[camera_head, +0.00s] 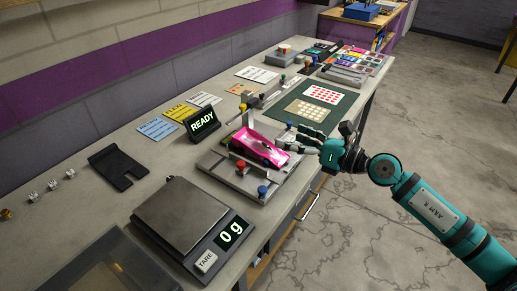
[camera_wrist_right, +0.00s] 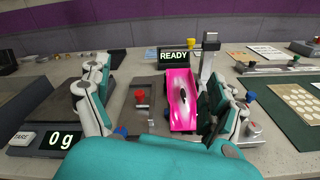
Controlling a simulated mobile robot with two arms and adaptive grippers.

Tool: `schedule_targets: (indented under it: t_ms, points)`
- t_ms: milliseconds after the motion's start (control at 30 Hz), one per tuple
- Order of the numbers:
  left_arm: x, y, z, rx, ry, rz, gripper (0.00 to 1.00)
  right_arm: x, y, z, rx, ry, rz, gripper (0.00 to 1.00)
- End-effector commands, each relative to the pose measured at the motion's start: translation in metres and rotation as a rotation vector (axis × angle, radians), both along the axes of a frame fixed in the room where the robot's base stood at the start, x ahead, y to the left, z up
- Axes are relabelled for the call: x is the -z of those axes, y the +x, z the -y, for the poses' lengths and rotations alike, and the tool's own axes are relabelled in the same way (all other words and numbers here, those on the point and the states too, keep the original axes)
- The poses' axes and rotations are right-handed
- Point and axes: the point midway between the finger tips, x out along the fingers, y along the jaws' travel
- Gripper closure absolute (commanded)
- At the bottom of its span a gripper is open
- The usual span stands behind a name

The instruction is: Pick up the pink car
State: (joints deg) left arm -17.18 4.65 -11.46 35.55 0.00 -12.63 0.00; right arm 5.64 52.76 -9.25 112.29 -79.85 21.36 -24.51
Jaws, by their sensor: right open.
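The pink car (camera_head: 258,148) sits on a grey metal fixture plate (camera_head: 226,166) on the bench, in front of the small black READY sign (camera_head: 202,124). In the right wrist view the pink car (camera_wrist_right: 181,98) lies between the spread fingers, closer to the right-hand finger. My right gripper (camera_head: 298,138) is open and empty, just to the right of the car in the head view. It also shows in the right wrist view (camera_wrist_right: 160,100). I cannot tell whether a finger touches the car. My left gripper is not in view.
A scale (camera_head: 184,215) reading 0 g stands left of the fixture. The fixture carries a red button (camera_head: 241,165), a blue button (camera_head: 262,191) and an upright metal post (camera_wrist_right: 208,60). A green mat (camera_head: 333,97) with cards lies beyond. A black notched plate (camera_head: 118,167) lies to the left.

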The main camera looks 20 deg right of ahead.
Motion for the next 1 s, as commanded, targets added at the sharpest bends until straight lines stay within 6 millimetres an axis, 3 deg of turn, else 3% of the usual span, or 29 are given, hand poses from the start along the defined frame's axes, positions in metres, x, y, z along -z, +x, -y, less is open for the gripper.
schedule_targets:
  t_ms: [100, 267, 800, 1000]
  points:
    - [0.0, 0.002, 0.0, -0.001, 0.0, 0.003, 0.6, 0.017, 0.006, 0.027, -0.044, -0.296, -0.013, 0.08]
    - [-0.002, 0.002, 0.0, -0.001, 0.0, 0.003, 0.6, 0.029, 0.011, 0.046, -0.064, -0.461, -0.039, 0.08]
    - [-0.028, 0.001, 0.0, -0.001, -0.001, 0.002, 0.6, 0.069, 0.086, -0.012, -0.067, -0.469, -0.044, 0.08]
    - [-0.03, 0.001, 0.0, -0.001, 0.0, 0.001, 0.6, 0.077, 0.097, -0.021, -0.067, -0.472, -0.044, 0.08]
